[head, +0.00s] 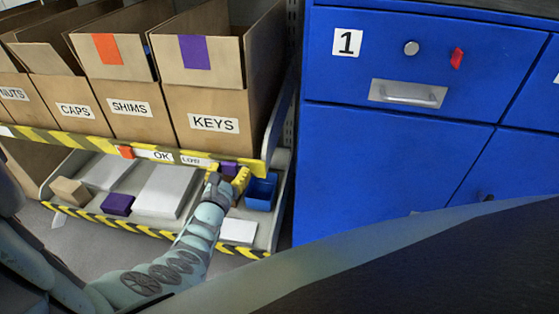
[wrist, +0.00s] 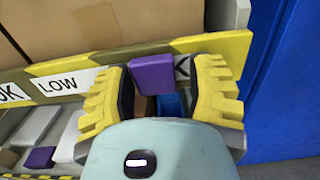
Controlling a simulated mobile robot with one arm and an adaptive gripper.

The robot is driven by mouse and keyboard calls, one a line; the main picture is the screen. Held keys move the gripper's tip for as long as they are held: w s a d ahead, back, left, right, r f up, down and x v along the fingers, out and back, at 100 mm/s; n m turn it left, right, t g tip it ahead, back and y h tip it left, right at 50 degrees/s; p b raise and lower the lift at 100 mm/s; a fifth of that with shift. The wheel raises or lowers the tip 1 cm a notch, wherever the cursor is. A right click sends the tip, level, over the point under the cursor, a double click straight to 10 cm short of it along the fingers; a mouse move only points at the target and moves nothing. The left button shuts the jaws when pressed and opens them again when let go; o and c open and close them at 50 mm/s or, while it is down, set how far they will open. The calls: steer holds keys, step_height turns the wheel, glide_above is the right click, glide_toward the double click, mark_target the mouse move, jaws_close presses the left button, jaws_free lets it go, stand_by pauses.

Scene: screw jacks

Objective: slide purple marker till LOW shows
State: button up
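The purple marker (head: 229,168) sits on the yellow shelf-edge strip below the KEYS box (head: 213,124). It also shows in the wrist view (wrist: 153,73). A white label reading LOW (wrist: 58,84) lies uncovered to its left. Just right of the marker, a K shows on another white label (wrist: 183,68); the rest of that label is hidden. My gripper (wrist: 167,90) is open, with yellow ribbed fingers on either side of the marker. The left finger is close to the marker's left edge; contact cannot be told. A gap shows between marker and right finger.
An orange marker (head: 126,152) sits further left on the strip, beside an OK label (head: 160,154). A blue cabinet (head: 395,150) stands close on the right.

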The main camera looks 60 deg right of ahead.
steer(key=shift+o, duration=1.4)
steer(key=shift+a, duration=0.15)
steer(key=shift+a+r, duration=0.1)
steer(key=shift+a, duration=0.1)
steer(key=shift+v, duration=0.85)
steer(key=v, duration=0.9)
steer(key=shift+s+a, duration=0.2)
steer(key=shift+a, duration=0.1)
